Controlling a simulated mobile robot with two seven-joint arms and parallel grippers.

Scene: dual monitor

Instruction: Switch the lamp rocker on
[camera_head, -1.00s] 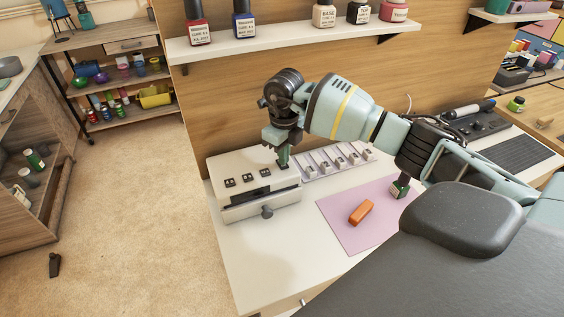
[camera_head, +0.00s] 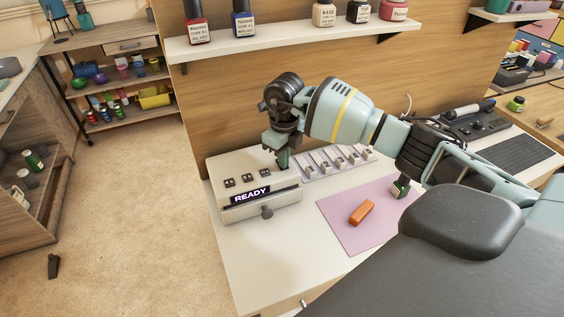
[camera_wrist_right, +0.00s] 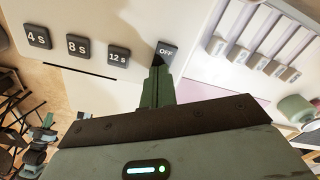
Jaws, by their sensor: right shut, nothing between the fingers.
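My right gripper (camera_head: 283,163) is shut and empty, pointing down at the rocker's end of the unit. Its fingertips (camera_wrist_right: 157,62) overlap the rocker's lower left edge; whether they touch it I cannot tell. The rocker is hidden behind the gripper in the head view.
A white rack with numbered slots (camera_wrist_right: 250,56) stands right beside the unit. A pink mat (camera_head: 345,228) with an orange block (camera_head: 361,212) and a small green-and-white item (camera_head: 400,188) lies to the right. A shelf of bottles (camera_head: 290,42) hangs above.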

